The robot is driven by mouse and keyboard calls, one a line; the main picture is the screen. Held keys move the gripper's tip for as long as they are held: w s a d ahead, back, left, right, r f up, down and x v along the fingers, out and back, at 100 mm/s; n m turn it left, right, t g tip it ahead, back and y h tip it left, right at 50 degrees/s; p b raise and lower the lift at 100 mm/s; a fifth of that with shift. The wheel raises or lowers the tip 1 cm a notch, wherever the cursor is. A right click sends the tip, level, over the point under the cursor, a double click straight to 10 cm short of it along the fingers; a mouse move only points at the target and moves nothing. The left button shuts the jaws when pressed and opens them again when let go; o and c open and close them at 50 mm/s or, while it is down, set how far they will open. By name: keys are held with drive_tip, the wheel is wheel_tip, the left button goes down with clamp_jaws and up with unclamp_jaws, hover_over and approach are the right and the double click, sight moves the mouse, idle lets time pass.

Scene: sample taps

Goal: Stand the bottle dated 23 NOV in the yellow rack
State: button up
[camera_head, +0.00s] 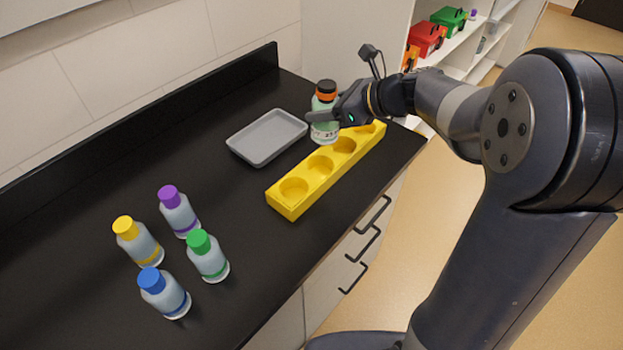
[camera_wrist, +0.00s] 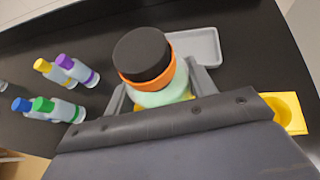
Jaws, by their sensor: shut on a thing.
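A clear bottle with pale green contents, an orange collar and a black cap (camera_head: 325,113) is upright in my gripper (camera_head: 330,116). Its label is partly covered by the finger; the marks on it are too small to read surely. In the wrist view the bottle's black cap (camera_wrist: 142,55) stands between the two fingers of my gripper (camera_wrist: 160,88). The yellow rack (camera_head: 287,206) lies along the counter's front, with several round holes, the near ones empty. The bottle is at the rack's far left side; I cannot tell its height above the counter. The rack also shows in the wrist view (camera_wrist: 290,112).
A grey tray (camera_head: 267,137) lies left of the rack. Bottles with yellow (camera_head: 138,241), purple (camera_head: 178,211), green (camera_head: 208,255) and blue (camera_head: 164,292) caps stand at the near left. The black counter between them and the rack is clear. Shelves with coloured boxes (camera_head: 427,40) stand behind.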

drive_tip(key=f+b, duration=0.1)
drive_tip(key=f, duration=0.1)
drive_tip(key=a+f+b, duration=0.1)
drive_tip(key=f, duration=0.1)
drive_tip(key=shift+w+b, duration=0.2)
drive_tip(key=shift+b, duration=0.15)
wheel_tip(320, 180, down, 10)
drive_tip(key=shift+r+b, duration=0.25)
drive_tip(key=shift+b, duration=0.15)
drive_tip(key=shift+f, duration=0.2)
drive_tip(key=o, duration=1.2)
drive_tip(key=shift+r, duration=0.15)
